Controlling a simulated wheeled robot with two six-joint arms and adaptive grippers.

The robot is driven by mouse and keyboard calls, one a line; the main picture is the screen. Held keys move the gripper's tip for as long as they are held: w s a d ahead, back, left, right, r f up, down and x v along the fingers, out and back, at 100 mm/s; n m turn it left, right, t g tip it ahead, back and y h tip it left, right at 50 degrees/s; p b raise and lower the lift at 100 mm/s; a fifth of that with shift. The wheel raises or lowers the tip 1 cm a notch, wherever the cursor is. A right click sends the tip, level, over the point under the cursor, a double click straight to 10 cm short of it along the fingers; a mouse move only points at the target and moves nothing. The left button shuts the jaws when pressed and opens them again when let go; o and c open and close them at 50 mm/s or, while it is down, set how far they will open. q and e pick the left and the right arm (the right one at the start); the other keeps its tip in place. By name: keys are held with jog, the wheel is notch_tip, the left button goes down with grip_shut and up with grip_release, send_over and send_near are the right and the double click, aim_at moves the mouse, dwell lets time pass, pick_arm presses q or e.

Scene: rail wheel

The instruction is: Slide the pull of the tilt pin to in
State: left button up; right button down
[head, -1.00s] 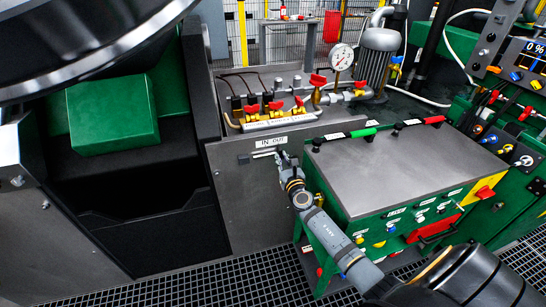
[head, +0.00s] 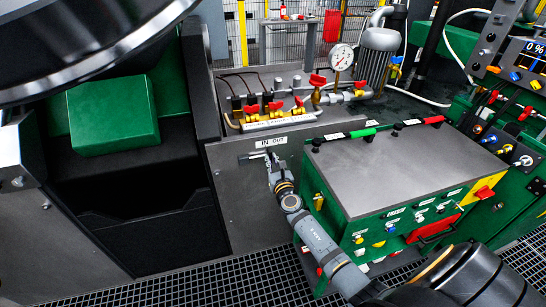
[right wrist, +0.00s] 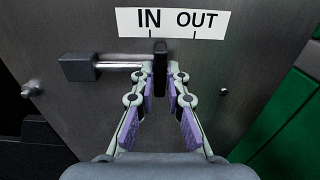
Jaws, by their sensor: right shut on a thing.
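The tilt pin is a bright metal rod (right wrist: 122,66) that runs sideways on a grey plate, with a dark block (right wrist: 78,67) at its left end. Its pull is a dark upright tab (right wrist: 160,64). The pull stands just right of the IN tick and well left of the OUT tick on the white IN/OUT label (right wrist: 172,22). The label also shows in the head view (head: 271,142). My right gripper (head: 270,168) is shut on the pull, with its fingers on both sides of it in the right wrist view (right wrist: 161,82). My left gripper is not in view.
A green cabinet with a grey top (head: 385,160) stands right of my right arm. Red-handled valves (head: 275,106) and a pressure gauge (head: 341,57) sit above the plate. A dark recess with a green block (head: 112,115) lies to the left.

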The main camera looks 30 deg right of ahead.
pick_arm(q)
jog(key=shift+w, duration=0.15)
pick_arm(e)
jog(key=shift+w+a+r, duration=0.1)
jog(key=shift+w+r, duration=0.05)
jog(key=shift+r, duration=0.2)
jog(key=shift+w+a, duration=0.1)
jog(key=shift+a, duration=0.25)
jog(key=c, duration=1.6)
grip_release()
jog(key=shift+a, duration=0.15)
jog(key=o, duration=0.4)
jog(key=shift+w+f, duration=0.2)
jog(key=shift+f, duration=0.05)
jog(key=shift+o, duration=0.2)
jog(key=shift+s, duration=0.1)
